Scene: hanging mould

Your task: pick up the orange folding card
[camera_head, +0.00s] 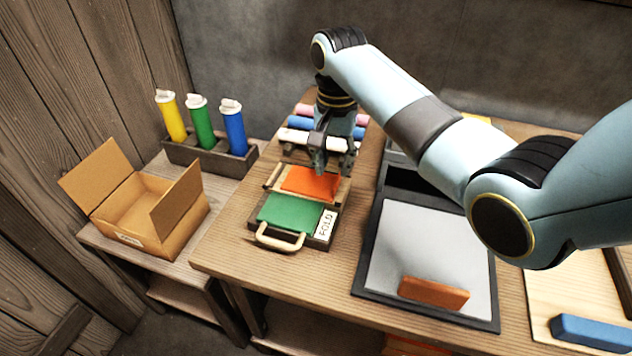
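The orange folding card (309,181) lies flat at the back of a low wooden board, just behind a green card (290,212). My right gripper (334,170) points down above the back right part of the orange card. Its two fingers are apart with nothing visible between them. The fingers hide a little of the card's back edge, and I cannot tell whether they touch it. My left gripper is not in view.
The board has a pale front handle (280,241) and a "FOLD" label (327,223). Behind are coloured rolls (298,122). At right, a black-framed tray (405,245) holds an orange-brown block (433,292). At left are an open cardboard box (140,212) and capped tubes (203,130).

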